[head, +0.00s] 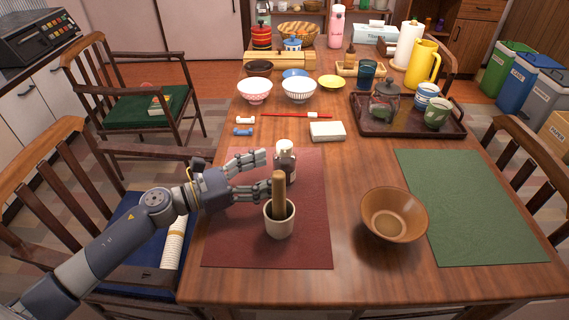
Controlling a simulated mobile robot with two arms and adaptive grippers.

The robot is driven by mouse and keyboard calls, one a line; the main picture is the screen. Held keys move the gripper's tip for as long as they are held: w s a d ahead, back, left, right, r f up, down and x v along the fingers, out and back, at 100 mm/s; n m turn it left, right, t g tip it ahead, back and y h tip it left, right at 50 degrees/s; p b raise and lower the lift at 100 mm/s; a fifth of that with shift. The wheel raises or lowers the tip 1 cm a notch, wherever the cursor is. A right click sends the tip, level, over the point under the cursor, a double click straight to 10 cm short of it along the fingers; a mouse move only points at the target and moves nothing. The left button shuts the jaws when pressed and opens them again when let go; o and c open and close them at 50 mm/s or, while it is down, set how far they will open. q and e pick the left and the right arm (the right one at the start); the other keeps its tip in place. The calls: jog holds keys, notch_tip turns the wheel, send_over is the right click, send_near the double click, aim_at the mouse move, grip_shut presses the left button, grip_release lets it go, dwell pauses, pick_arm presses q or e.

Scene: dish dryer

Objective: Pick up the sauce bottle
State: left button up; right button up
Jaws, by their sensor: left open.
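The sauce bottle (285,165), small with a pale cap and a light label, stands upright near the far edge of the red placemat (303,245). My left gripper (265,172) comes in from the left, low over the placemat. Its fingers are open and point right toward the bottle, which stands at the fingertips. I cannot tell whether they touch it. The lower part of the bottle is partly hidden by the lower finger and the pestle. My right gripper is not in view.
A white mortar (279,226) with an upright wooden pestle (279,188) stands just in front of the bottle. A brown bowl (394,215) sits to the right, by a green placemat (475,205). Chopsticks (285,115), a pale box (327,131) and bowls lie farther back.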

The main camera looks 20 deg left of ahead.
aim_at(280, 164)
pick_arm(q)
jog(key=x, duration=0.4)
jog(key=shift+w+p, duration=0.3)
jog(key=shift+w, duration=0.1)
jog(key=shift+w+d, duration=0.25)
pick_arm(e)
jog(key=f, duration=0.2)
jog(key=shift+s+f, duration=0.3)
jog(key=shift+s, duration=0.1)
pick_arm(q)
jog(key=c, duration=1.3)
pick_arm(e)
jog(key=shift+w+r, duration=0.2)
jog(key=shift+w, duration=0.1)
